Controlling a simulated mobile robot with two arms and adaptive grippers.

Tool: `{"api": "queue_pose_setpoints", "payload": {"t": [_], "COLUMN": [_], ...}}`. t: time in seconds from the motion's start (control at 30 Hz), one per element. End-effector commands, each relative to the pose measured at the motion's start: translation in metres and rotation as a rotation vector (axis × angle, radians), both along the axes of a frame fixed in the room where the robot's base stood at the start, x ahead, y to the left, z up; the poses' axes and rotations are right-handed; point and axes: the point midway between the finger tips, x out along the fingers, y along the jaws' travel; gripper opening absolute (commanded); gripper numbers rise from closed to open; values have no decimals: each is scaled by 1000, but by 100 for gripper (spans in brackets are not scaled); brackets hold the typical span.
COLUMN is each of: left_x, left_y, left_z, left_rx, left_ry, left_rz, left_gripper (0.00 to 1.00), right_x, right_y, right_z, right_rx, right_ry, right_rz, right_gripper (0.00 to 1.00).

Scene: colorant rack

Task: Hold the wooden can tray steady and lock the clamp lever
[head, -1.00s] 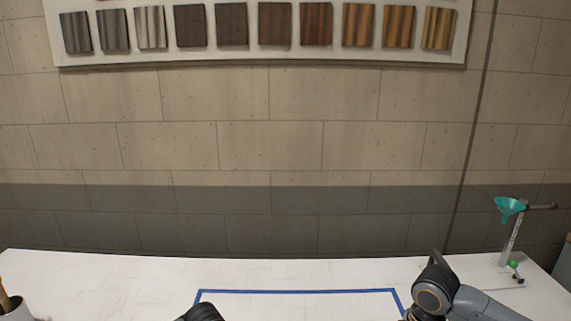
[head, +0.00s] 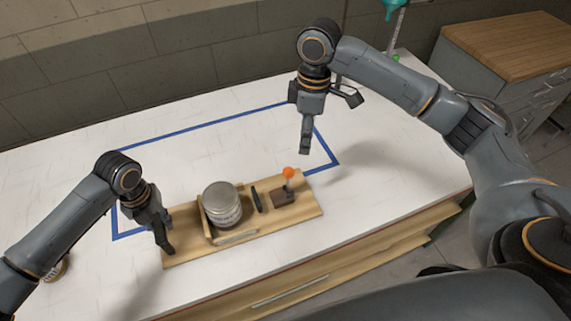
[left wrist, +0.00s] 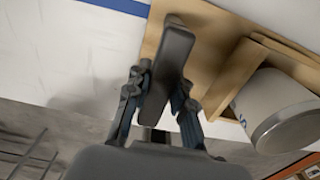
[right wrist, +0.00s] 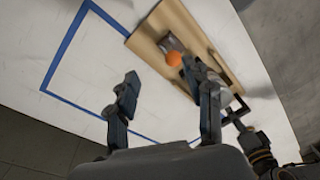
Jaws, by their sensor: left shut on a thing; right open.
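The wooden can tray (head: 183,249) lies on the white table, partly inside a blue tape outline. A grey metal can (head: 222,204) stands in its wooden cradle. The clamp, at the tray's right part, has a brown base (head: 281,199), a black pad (head: 257,201) apart from the can, and a lever with an orange knob (head: 288,172) sticking up. My left gripper (head: 163,236) is shut on the tray's left end; the tray also shows in the left wrist view (left wrist: 214,38). My right gripper (head: 328,126) is open and empty, above and behind the orange knob, which shows in the right wrist view (right wrist: 174,58).
Blue tape (head: 205,122) marks a rectangle on the table. A teal funnel on a stand (head: 393,8) is at the back right. A drawer cabinet with a wooden top (head: 515,45) stands beyond the table's right side. A container (head: 58,268) is partly hidden behind my left arm.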

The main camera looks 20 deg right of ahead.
Motion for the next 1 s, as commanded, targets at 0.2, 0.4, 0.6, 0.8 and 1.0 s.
{"api": "queue_pose_setpoints", "payload": {"t": [0.2, 0.4, 0.6, 0.8, 1.0], "left_x": [1, 1, 1, 1, 1], "left_y": [0, 0, 0, 0, 0], "left_z": [1, 1, 1, 1, 1], "left_rx": [-1, -1, -1, 0, 0], "left_ry": [-2, -2, -2, -2, -2], "left_rz": [0, 0, 1, 1, 1], "left_gripper": [0, 0, 0, 0, 0], "right_x": [5, 6, 2, -2, -5], "right_y": [18, 25, 29, 36, 41], "right_z": [0, -3, -28, -69, -101], "right_rx": [38, 46, 44, 44, 45], "right_ry": [78, 114, 119, 120, 117], "right_rz": [-350, -490, -500, -500, -499], "right_gripper": [51, 51, 51, 51, 51]}}
